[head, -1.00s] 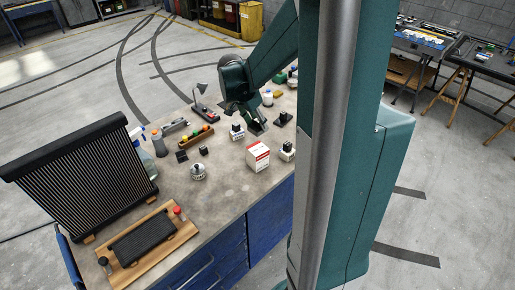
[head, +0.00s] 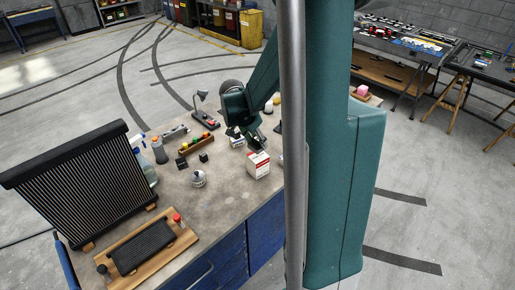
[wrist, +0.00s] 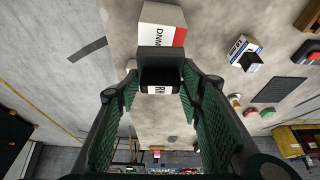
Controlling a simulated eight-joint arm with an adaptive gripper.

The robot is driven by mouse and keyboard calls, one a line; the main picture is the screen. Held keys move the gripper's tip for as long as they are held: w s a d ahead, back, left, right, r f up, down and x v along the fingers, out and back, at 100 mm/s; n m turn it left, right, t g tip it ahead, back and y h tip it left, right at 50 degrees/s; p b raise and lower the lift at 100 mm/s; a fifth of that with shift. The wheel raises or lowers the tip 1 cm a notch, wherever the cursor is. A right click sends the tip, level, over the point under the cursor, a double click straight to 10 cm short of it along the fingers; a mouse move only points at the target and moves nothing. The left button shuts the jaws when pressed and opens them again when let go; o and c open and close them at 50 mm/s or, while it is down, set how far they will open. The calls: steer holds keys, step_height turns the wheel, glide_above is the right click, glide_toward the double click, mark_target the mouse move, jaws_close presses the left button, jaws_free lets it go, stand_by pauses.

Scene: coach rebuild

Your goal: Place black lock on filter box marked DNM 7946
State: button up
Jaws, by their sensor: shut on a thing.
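My gripper (wrist: 160,88) is shut on a black lock (wrist: 160,66), a dark block with a white label on its lower part, seen between the two green fingers in the wrist view. A white and red box (wrist: 166,14) with the letters DNM stands just beyond the lock at the top of that view. The rest of its marking is hidden behind the lock. In the head view the white and red box (head: 258,165) stands near the bench's front right edge. My gripper (head: 247,141) is just behind it, and the lock cannot be made out there.
A white and blue box (wrist: 243,50) with a black piece on top stands to the right in the wrist view. In the head view, a colourful tray (head: 196,145), small black blocks (head: 203,157) and a round metal part (head: 198,179) lie left of the box on the bench.

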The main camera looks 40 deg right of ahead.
mark_target(256, 144)
steer(key=shift+f, duration=0.15)
steer(key=shift+f, duration=1.95)
steer(key=shift+f, duration=0.25)
steer(key=o, duration=1)
steer(key=shift+r, duration=0.1)
steer(key=shift+r, duration=0.25)
steer(key=shift+v, duration=5.95)
steer(key=shift+a, duration=0.1)
